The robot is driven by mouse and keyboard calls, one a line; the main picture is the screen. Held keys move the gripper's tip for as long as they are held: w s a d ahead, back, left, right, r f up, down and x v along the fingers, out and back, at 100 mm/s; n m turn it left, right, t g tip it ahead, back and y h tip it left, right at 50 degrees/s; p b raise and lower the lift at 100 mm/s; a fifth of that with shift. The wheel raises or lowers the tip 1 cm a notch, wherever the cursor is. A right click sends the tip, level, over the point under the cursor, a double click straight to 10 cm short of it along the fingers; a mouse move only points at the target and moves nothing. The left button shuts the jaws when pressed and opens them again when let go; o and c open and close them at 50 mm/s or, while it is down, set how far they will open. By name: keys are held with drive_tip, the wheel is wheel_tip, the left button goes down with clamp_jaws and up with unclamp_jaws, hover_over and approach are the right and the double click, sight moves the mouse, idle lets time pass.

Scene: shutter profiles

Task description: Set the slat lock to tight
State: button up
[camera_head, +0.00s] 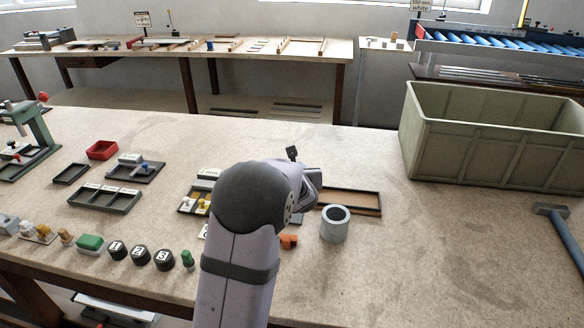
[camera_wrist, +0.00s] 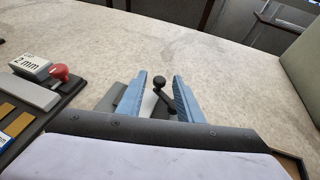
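A small lever with a round black knob (camera_wrist: 159,82), which looks like the slat lock, stands beyond my gripper in the wrist view. In the head view a dark knob (camera_head: 292,152) sticks up behind my arm. My gripper (camera_wrist: 160,77) is open, with its two blue fingers apart on either side of the lever. I cannot tell whether either finger touches it. The lever's base is partly hidden by my gripper, and any tight marking is not visible.
A fixture with a red knob (camera_wrist: 60,72) and a "2 mm" block (camera_wrist: 31,65) lies left of my gripper. A grey cup (camera_head: 334,226) stands right of my arm, before a shallow wooden-floored tray (camera_head: 352,201). A large green crate (camera_head: 492,152) is at right.

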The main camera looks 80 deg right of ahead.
clamp_jaws()
drive_tip(key=shift+s+a+r+n+t+p, duration=0.1)
drive_tip(key=shift+n+t+p, duration=0.35)
drive_tip(key=shift+p, duration=0.3)
drive_tip(key=shift+a+n+t+y+p, duration=0.15)
drive_tip(key=shift+n+t+y+p, duration=0.45)
drive_tip(key=shift+p, duration=0.4)
drive_tip(key=shift+s+a+n+t+y+p, duration=0.1)
drive_tip(key=shift+a+n+t+y+p, duration=0.15)
drive_tip(key=shift+n+t+y+p, duration=0.55)
drive_tip(key=shift+s+a+n+t+y+p, duration=0.1)
drive_tip(key=shift+a+n+t+y+p, duration=0.3)
drive_tip(key=shift+n+t, duration=0.7)
drive_tip(key=shift+d, duration=0.15)
